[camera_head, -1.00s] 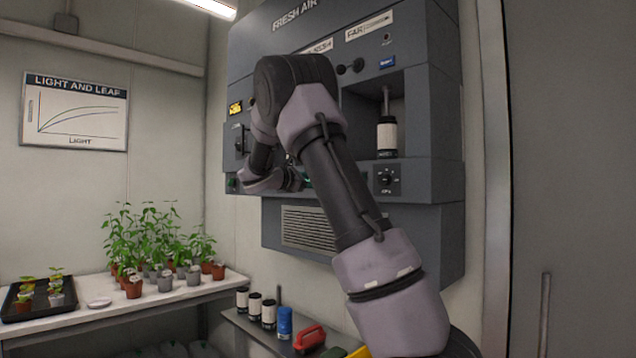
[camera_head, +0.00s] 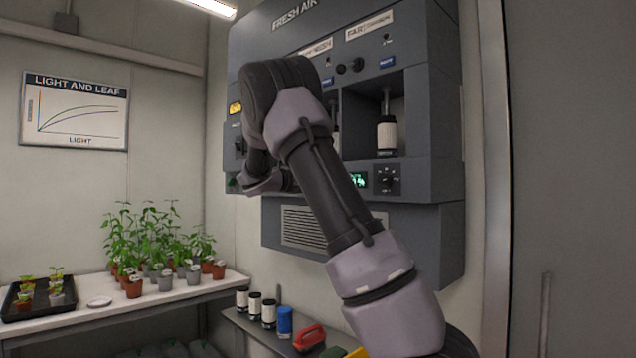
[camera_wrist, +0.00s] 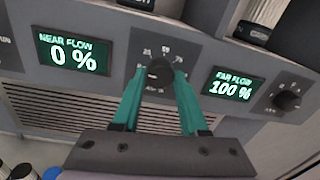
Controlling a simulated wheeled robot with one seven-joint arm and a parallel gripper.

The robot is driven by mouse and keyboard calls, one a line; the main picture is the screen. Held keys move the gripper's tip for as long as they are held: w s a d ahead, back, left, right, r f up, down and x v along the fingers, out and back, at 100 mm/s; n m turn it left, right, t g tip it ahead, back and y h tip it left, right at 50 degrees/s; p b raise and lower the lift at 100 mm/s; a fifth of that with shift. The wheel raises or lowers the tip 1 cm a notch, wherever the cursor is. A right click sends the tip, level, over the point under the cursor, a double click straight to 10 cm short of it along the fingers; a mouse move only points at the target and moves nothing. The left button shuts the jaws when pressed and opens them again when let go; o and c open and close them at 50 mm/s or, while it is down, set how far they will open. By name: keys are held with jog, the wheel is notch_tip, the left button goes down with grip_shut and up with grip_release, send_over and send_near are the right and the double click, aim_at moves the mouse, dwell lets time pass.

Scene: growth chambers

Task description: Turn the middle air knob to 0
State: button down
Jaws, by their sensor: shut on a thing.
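In the wrist view, my gripper (camera_wrist: 160,77) has its two teal fingers on either side of a round black knob (camera_wrist: 159,67) and is shut on it. The knob sits on a grey panel plate with a printed dial scale around its top, between two green displays. The left display (camera_wrist: 73,54) reads NEAR FLOW 0 %. The right display (camera_wrist: 237,88) reads FAR FLOW 100 %. The fingers partly cover the knob, and its pointer cannot be made out. In the head view, my arm hides the gripper and this knob.
The far knob (camera_wrist: 287,100) stands right of the far display, and also shows in the head view (camera_head: 389,180). A black-and-white cartridge (camera_head: 386,136) stands in the bay above. A vent grille (camera_head: 305,227) lies below. A shelf holds cartridges and a red-handled item (camera_head: 309,337).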

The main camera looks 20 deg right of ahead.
jog(key=shift+f+n, duration=0.15)
jog(key=shift+n, duration=0.15)
jog(key=shift+c, duration=2.2)
grip_release()
jog(key=shift+a, duration=0.1)
jog(key=v, duration=1)
jog(key=shift+s+a, duration=0.15)
jog(key=shift+a, duration=0.15)
